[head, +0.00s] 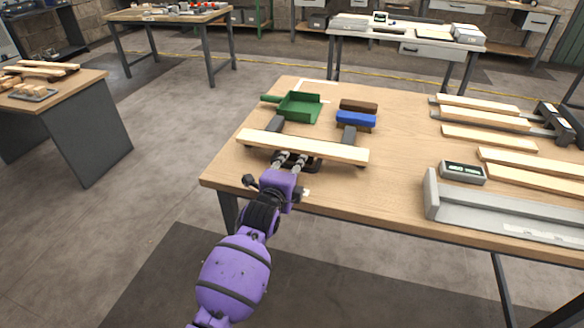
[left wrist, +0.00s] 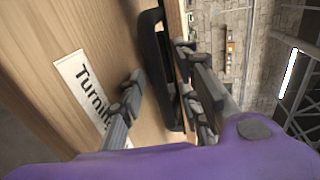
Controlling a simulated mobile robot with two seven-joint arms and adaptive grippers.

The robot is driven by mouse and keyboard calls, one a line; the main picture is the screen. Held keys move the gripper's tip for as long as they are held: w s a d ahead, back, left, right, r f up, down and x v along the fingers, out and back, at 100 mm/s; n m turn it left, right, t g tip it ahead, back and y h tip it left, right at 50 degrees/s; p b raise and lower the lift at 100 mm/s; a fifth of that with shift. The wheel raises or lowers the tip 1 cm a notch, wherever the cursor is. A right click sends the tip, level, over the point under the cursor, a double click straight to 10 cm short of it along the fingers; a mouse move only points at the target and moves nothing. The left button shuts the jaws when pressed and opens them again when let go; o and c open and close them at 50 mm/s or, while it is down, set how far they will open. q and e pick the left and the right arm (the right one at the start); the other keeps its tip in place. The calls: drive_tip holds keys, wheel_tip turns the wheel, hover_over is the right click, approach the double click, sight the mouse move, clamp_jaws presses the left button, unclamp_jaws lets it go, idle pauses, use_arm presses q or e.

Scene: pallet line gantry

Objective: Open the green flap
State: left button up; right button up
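I make out no green flap for certain. My left gripper (head: 289,161) is at the table's front edge, by a pale plank (head: 303,146) resting across dark supports. In the left wrist view its fingers (left wrist: 163,88) are apart, with a black frame-like part (left wrist: 154,70) between them. A gap shows beside one finger; contact on the other side is unclear. My right gripper is in neither view.
A blue brush (head: 356,119) lies behind the plank on the wooden table (head: 396,135). A white label (left wrist: 84,88) reading "Turnin..." shows in the wrist view.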

use_arm(q)
drive_tip(key=shift+c, duration=0.5)
clamp_jaws()
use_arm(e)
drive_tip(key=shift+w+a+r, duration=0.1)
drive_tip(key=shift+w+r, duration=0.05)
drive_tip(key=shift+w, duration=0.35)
use_arm(q)
drive_tip(key=shift+w, duration=0.1)
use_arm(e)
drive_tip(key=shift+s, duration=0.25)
use_arm(q)
drive_tip(key=shift+r, duration=0.15)
